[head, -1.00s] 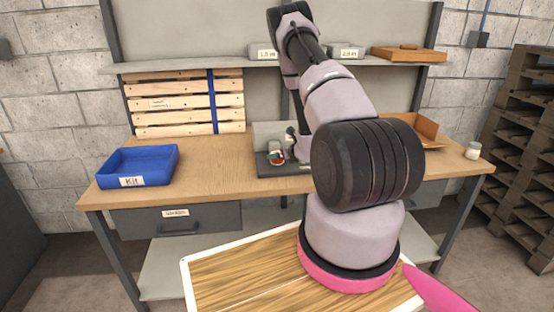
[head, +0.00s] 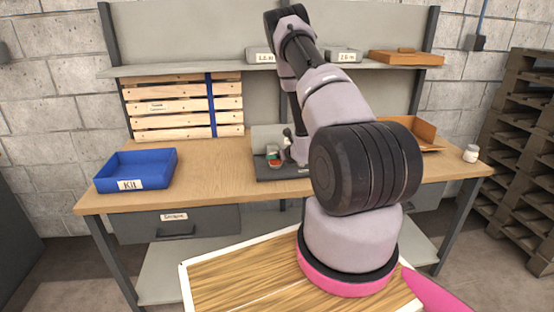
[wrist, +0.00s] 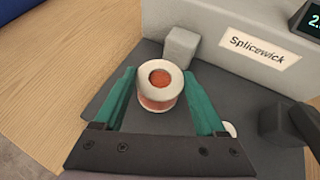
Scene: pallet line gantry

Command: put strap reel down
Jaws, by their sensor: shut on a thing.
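The strap reel (wrist: 152,101) is a small spool with a white flange and an orange-red core. My gripper (wrist: 159,73) has teal fingers on both sides of it and is shut on it. The reel is upright over the dark grey base of a machine labelled "Splicewick" (wrist: 237,50). I cannot tell whether its underside touches the base. In the head view, the reel (head: 275,163) is small and partly hidden by the gripper at the machine on the workbench (head: 215,180).
A grey block (wrist: 181,47) stands just beyond the reel, and a dark part (wrist: 283,124) is at the right. A blue Kit bin (head: 137,168) sits at the bench's left. An orange-brown tray (head: 425,132) and a white jar (head: 471,153) are at the right. Bare bench lies left of the machine.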

